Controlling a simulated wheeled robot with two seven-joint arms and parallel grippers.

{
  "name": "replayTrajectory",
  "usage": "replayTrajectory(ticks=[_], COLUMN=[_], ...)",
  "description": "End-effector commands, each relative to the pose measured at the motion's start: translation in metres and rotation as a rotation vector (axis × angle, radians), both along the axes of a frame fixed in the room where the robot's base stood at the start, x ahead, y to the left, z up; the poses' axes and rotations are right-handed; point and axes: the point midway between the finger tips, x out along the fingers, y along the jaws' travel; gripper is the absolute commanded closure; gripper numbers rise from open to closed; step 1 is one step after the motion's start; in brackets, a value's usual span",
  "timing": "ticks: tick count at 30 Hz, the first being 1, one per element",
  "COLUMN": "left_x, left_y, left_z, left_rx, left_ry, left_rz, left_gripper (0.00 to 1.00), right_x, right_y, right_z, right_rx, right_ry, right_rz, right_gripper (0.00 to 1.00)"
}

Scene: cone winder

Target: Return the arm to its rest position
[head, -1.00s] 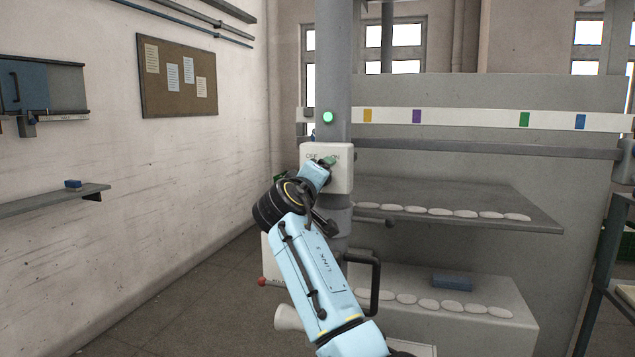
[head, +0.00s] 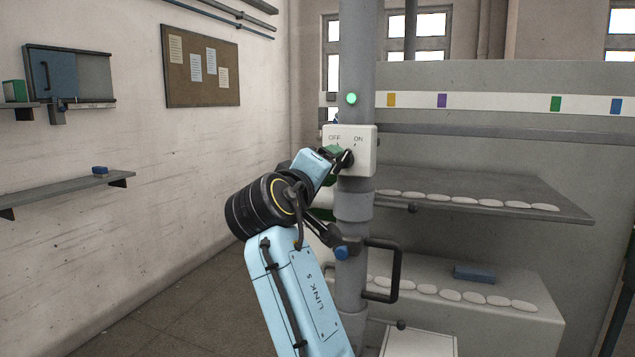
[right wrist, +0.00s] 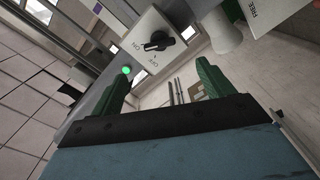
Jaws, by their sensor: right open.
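My right arm rises from the bottom middle of the head view. Its gripper (head: 333,152) is at the lower left of the white switch box (head: 363,138), in front of the OFF side. In the right wrist view the gripper (right wrist: 164,66) has its two green fingers spread with nothing between them. The black rotary knob (right wrist: 157,41) on the box lies beyond the fingertips, apart from them. A green lamp (head: 351,98) glows on the column above the box. My left gripper is in neither view.
The box is on a grey column (head: 357,60). A black handle (head: 398,270) sticks out to the right of the column. A grey shelf (head: 560,204) with white pieces is at right. A wall shelf (head: 60,192) is at left, with open floor between.

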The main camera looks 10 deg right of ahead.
Motion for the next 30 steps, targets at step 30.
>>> replayTrajectory(ticks=[30], left_x=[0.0], left_y=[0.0], left_z=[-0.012], left_rx=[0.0], left_ry=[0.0], left_rz=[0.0], left_gripper=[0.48], right_x=[0.038], right_y=[0.021], right_z=[-0.3], right_rx=[0.079], right_ry=[0.371], right_rz=[0.245], right_gripper=[0.2])
